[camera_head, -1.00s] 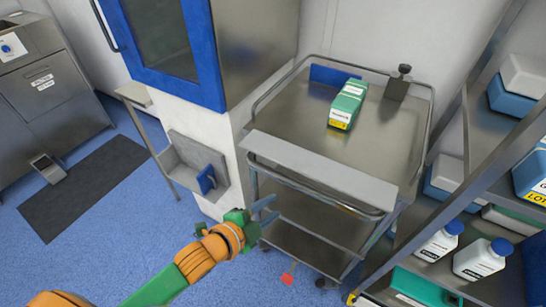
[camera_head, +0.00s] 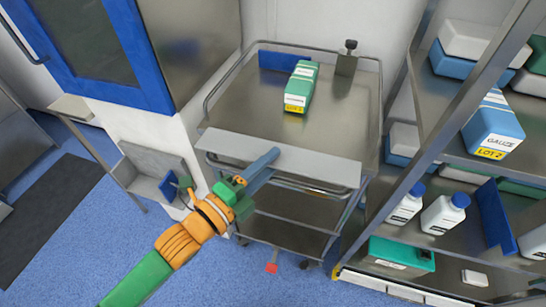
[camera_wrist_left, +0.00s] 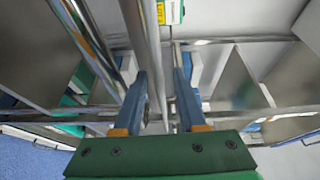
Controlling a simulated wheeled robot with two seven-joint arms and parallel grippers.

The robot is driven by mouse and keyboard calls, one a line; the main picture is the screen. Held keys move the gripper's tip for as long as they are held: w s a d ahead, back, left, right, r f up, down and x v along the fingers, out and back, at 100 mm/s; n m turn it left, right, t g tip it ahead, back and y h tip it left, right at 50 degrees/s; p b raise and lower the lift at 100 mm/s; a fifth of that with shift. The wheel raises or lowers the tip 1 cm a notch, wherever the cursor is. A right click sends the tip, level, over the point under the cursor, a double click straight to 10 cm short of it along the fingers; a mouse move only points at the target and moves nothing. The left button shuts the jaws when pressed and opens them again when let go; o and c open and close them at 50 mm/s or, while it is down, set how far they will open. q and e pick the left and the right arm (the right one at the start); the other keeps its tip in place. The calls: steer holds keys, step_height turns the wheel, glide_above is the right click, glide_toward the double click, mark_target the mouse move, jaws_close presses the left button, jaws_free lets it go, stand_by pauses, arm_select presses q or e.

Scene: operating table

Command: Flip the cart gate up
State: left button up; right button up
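The metal cart (camera_head: 245,100) stands against the wall in the head view. Its gate, a light grey flat panel (camera_head: 310,163), lies along the cart's front edge, folded outward rather than standing up. My left gripper (camera_head: 262,168) is at the left part of the gate, its blue fingers overlapping the panel in the picture; I cannot tell if they touch it. In the left wrist view the two fingers (camera_wrist_left: 163,88) are apart, with metal bars showing behind and between them, and nothing clearly gripped. My right gripper is not in view.
A green and white box (camera_head: 301,86) sits on the cart top. A shelf rack (camera_head: 420,165) with bottles and boxes stands close on the right. A blue-framed cabinet (camera_head: 150,97) is on the left.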

arm_select(q)
steer(key=shift+w+d, duration=0.5)
steer(key=shift+w, duration=0.05)
jaws_close()
